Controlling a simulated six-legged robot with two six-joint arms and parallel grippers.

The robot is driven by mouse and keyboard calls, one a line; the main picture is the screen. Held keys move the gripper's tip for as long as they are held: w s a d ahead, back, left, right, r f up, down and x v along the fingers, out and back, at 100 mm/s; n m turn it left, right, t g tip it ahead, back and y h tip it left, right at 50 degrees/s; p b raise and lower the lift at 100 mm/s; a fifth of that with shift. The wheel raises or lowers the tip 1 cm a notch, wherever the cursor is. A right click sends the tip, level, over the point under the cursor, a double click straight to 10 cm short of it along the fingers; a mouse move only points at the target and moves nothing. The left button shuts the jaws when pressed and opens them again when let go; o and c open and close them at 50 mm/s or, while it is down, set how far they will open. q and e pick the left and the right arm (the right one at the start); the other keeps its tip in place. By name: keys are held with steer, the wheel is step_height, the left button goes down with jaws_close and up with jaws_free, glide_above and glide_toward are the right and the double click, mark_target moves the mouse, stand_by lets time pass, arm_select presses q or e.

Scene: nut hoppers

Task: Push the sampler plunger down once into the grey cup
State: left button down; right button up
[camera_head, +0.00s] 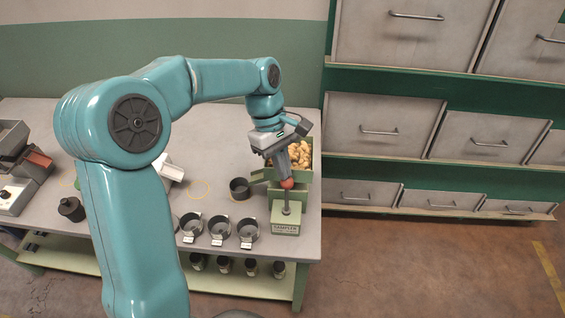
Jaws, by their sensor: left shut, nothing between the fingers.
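The sampler (285,219) is a green block with a label, at the right front of the table. Its upright plunger has a red knob (287,184) on top. My left gripper (284,176) points down just above the knob, shut and empty; its fingertips look to be at the knob, but I cannot tell whether they touch it. A dark grey cup (240,188) stands left of the sampler. Several grey cups with pale tabs (220,231) stand in a row along the front edge. My right gripper is not in view.
A green hopper of nuts (301,152) stands behind the sampler, partly hidden by my gripper. Dark jars (224,265) stand on the lower shelf. A grey machine (20,165) is at the far left. Drawers (378,131) fill the right. The table's back middle is clear.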

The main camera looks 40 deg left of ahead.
arm_select(q)
step_height(320, 180, down, 2)
steer(key=shift+s, duration=0.1)
steer(key=shift+s+d, duration=0.1)
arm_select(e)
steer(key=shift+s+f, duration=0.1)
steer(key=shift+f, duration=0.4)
arm_select(q)
steer(key=shift+f, duration=0.15)
steer(key=p+v, duration=0.3)
steer(key=v, duration=1.1)
steer(key=shift+w+r+p, duration=0.25)
steer(key=shift+r+p, duration=0.05)
steer(key=shift+r, duration=0.05)
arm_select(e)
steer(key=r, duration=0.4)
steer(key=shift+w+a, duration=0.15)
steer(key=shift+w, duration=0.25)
arm_select(q)
steer(key=shift+s+f, duration=0.1)
steer(key=shift+s, duration=0.05)
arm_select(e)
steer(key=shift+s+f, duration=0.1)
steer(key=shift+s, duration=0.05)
